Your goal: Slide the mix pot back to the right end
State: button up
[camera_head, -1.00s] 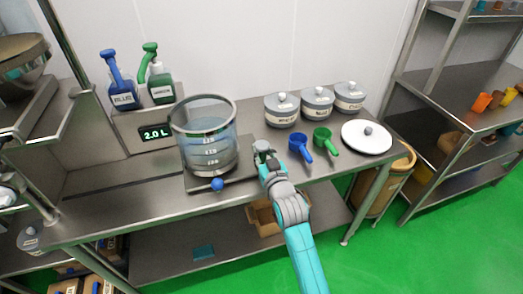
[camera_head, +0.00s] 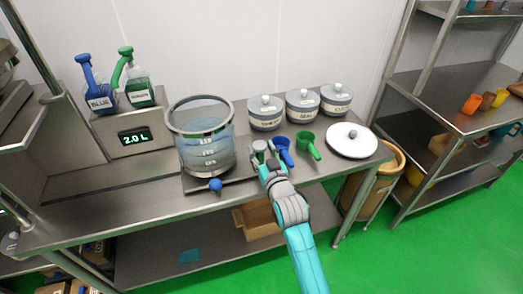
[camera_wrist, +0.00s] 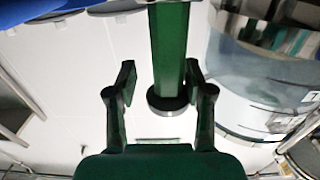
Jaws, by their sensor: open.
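The mix pot (camera_head: 203,150) is a large clear vessel with a grey rim and white level marks. It stands upright on a dark flat plate (camera_head: 195,186) with a blue knob (camera_head: 215,184) at its front. My gripper (camera_head: 262,156) is just right of the pot, low over the counter, beside a short grey post (camera_head: 259,146). In the wrist view my open fingers (camera_wrist: 159,85) stand on either side of a green-looking post (camera_wrist: 170,45) with a round base. The right finger is close to it; contact is unclear. The pot's wall (camera_wrist: 265,90) fills the right there.
A blue scoop (camera_head: 283,150) and a green scoop (camera_head: 308,144) lie close to the right of my gripper. Several lidded jars (camera_head: 266,113) stand behind them. A white lid (camera_head: 351,141) lies at the counter's right end. A 2.0 L display (camera_head: 134,136) is left of the pot.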

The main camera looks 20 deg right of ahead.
jog(key=shift+a, duration=0.1)
jog(key=shift+s, duration=0.3)
jog(key=s, duration=1.1)
jog(key=shift+s, duration=0.2)
jog(key=s+f+g, duration=0.1)
jog(key=s+f, duration=0.4)
jog(key=s, duration=0.6)
jog(key=s+f+g, duration=0.1)
jog(key=s+f, duration=0.4)
jog(key=s, duration=0.6)
jog(key=s+r+g, duration=0.1)
jog(key=s+r, duration=0.2)
jog(key=s, duration=1.6)
jog(key=shift+s, duration=0.3)
